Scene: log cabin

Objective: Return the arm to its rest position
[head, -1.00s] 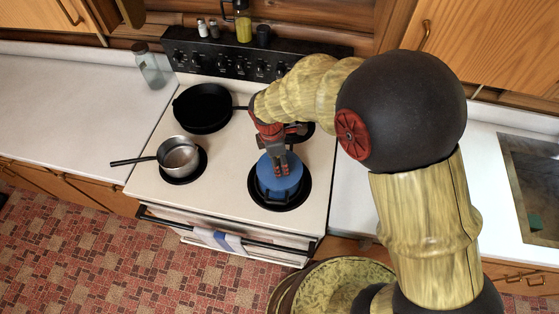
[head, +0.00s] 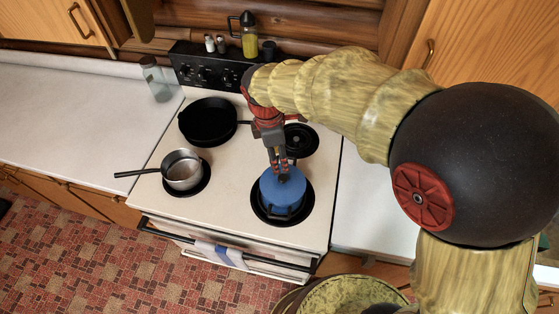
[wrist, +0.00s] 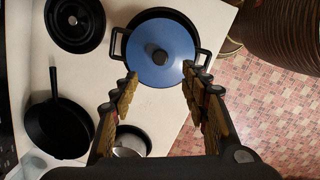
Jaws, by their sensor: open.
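My gripper (head: 279,160) is open and empty above the stove, close over the blue-lidded pot. In the wrist view its two fingers (wrist: 160,82) are spread apart, with the lid's dark knob beyond and between them.
A black skillet (head: 208,122) stands at the back left and a steel saucepan (head: 182,170) at the front left. The back right burner (head: 299,140) is bare. A glass jar (head: 155,80) and a yellow bottle (head: 248,36) stand behind. Clear counter (head: 80,100) lies left.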

